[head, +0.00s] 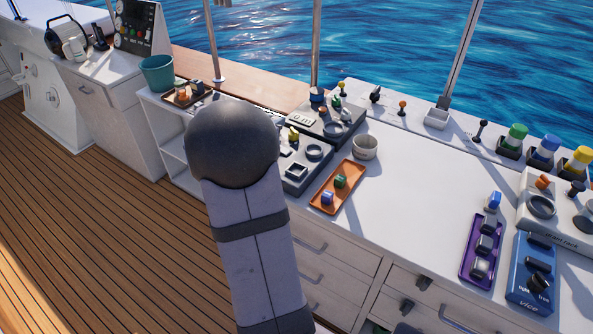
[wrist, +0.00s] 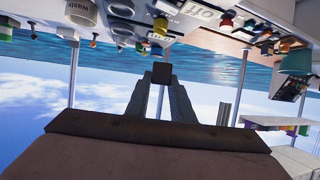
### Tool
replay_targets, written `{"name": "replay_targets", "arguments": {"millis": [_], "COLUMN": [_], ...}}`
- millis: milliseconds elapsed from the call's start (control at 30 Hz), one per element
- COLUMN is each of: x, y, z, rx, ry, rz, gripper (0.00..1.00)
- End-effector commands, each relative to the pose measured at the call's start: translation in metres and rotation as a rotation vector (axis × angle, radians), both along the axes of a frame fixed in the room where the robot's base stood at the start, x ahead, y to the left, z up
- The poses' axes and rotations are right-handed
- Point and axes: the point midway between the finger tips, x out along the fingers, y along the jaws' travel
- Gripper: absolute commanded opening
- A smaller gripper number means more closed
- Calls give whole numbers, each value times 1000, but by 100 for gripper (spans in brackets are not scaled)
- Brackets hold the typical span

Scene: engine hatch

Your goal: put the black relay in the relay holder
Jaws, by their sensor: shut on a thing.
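In the wrist view, which is upside down, my gripper (wrist: 161,86) is shut on a small dark block, the black relay (wrist: 161,73), between its fingertips. Sky and sea lie behind it, so it is held up in the air, clear of the counter. In the head view my own arm hides the gripper and the relay. A dark grey unit (head: 318,184) right of my arm carries a raised square frame (head: 296,172) and a round ring (head: 314,151). I cannot tell for certain whether the square frame is the relay holder.
An orange tray (head: 325,203) holds a green block (head: 340,181) and a blue block (head: 327,198). A white cup (head: 365,147) stands behind it. A purple panel (head: 469,268) and a blue panel (head: 522,297) lie at the right. The white counter (head: 415,190) between is clear.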

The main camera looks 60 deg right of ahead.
Motion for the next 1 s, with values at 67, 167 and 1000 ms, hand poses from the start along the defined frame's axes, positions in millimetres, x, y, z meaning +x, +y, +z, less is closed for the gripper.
{"name": "replay_targets", "arguments": {"millis": [67, 167, 1000], "x": [-12, -32, -73], "y": [5, 4, 4], "z": [-2, -9, -67], "rx": [2, 1, 2], "ry": [1, 4, 5], "rz": [-48, -115, -230], "gripper": [0, 0, 0]}}
